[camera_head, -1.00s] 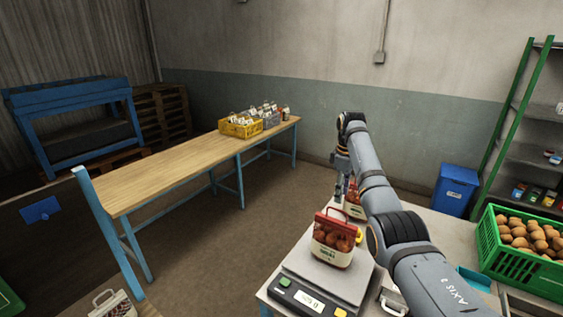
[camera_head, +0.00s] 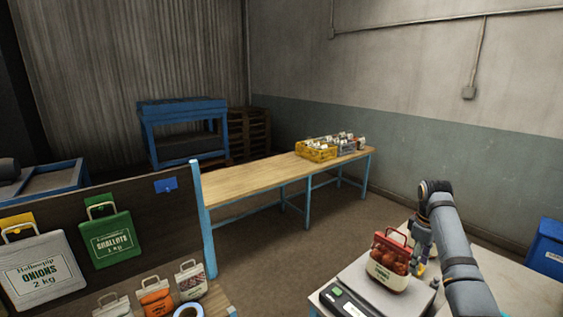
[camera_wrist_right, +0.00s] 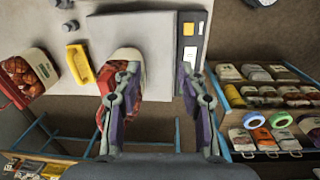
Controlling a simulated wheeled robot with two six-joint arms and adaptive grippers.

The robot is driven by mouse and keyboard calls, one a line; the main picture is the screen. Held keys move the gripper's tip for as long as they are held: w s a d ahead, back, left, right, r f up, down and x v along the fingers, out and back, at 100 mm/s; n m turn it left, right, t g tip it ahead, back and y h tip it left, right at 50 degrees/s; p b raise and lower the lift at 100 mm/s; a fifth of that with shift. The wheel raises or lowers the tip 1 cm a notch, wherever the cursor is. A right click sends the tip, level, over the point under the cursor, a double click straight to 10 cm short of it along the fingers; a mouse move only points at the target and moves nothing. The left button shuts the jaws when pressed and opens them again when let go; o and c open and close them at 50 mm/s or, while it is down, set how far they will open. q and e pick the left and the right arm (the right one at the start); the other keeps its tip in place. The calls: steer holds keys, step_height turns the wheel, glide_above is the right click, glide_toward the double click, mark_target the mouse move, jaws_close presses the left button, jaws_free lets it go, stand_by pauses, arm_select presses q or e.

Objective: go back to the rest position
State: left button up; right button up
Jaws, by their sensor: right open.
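A sack with a red top and dark red contents (camera_head: 391,262) stands upright on the scale (camera_head: 362,296). My right gripper (camera_head: 421,262) is just right of this sack in the head view, partly hidden by it and the arm. In the right wrist view, the right gripper's fingers (camera_wrist_right: 158,88) are wide apart with nothing held between them. The left finger overlaps the sack (camera_wrist_right: 128,58) on the scale plate (camera_wrist_right: 140,25); contact cannot be told. Another red sack (camera_wrist_right: 28,75) lies at the left there. My left gripper is not in view.
A long wooden table (camera_head: 262,176) bears a yellow crate (camera_head: 316,151) and a grey crate at its far end. A display board (camera_head: 150,225) with sacks stands at left. A blue bin (camera_head: 548,248) is at right. Floor between the tables is clear.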

steer(key=s+a+f+m+t+h, duration=0.1)
steer(key=s+a+f, duration=0.4)
steer(key=s+f, duration=0.35)
steer(key=s+a+f+m+t, duration=0.15)
steer(key=s+a+f, duration=0.25)
steer(key=s+f, duration=0.45)
steer(key=s+a+m+t+y, duration=0.1)
steer(key=s+a+m, duration=0.35)
steer(key=s, duration=1.05)
step_height(320, 180, down, 34)
steer(key=s+d+g+b, duration=0.1)
steer(key=s+b, duration=0.2)
steer(key=b, duration=0.5)
arm_select(q)
step_height(320, 180, down, 13)
steer(key=b, duration=0.5)
arm_select(e)
steer(key=s+d+f+g, duration=0.1)
steer(key=s+f, duration=1.6)
steer(key=f, duration=0.4)
steer(key=shift+s+d+n, duration=0.15)
steer(key=shift+s+n, duration=0.15)
steer(key=shift+s, duration=0.1)
arm_select(q)
steer(key=shift+s, duration=0.1)
arm_select(e)
steer(key=shift+g, duration=0.25)
